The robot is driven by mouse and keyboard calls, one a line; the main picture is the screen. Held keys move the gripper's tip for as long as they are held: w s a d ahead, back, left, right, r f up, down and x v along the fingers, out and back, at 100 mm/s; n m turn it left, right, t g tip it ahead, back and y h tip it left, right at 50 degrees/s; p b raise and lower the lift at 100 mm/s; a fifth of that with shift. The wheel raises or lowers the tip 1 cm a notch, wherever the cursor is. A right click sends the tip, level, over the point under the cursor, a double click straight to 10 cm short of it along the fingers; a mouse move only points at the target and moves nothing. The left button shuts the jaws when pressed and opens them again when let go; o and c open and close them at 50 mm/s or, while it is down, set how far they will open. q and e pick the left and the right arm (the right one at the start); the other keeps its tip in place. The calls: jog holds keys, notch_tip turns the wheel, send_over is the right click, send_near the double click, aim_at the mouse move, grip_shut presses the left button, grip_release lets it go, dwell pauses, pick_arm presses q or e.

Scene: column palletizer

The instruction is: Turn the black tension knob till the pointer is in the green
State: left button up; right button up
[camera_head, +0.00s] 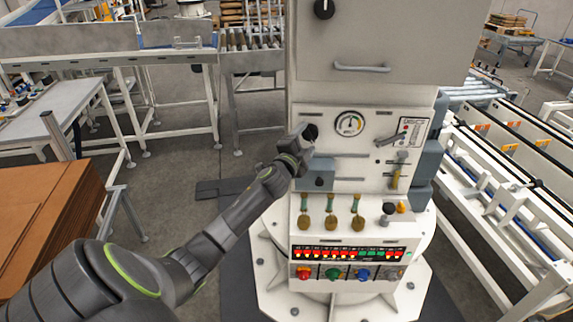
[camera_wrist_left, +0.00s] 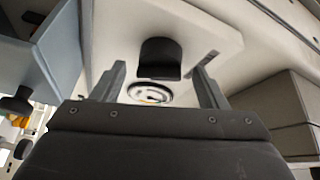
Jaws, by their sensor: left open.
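My left gripper (camera_head: 303,138) is at the left side of the white machine's front panel, left of the round gauge (camera_head: 349,123). In the left wrist view the black knob (camera_wrist_left: 160,56) shows ahead, between the two open fingers (camera_wrist_left: 158,86). Gaps show on both sides of the knob, and neither finger visibly touches it. In the head view the gripper covers most of the knob's place. The gauge has a white face with coloured arcs, and it also shows in the left wrist view (camera_wrist_left: 150,94). Its pointer is too small to read. My right gripper is not in view.
A grey box (camera_head: 319,180) sticks out just below my left gripper. A lever (camera_head: 391,139) and label plate are right of the gauge. Another black knob (camera_head: 324,9) is on the upper door. Hanging tags (camera_head: 331,222) and coloured buttons (camera_head: 333,273) are lower down.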

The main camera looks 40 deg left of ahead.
pick_arm(q)
jog(key=s+d+b, duration=0.1)
jog(key=s+b, duration=0.1)
jog(key=s, duration=0.5)
jog(key=s+d+f+b, duration=0.1)
jog(key=s+b, duration=0.2)
jog(key=s, duration=0.5)
jog(key=shift+s+d, duration=0.3)
jog(key=shift+d, duration=0.1)
jog(key=shift+f, duration=0.1)
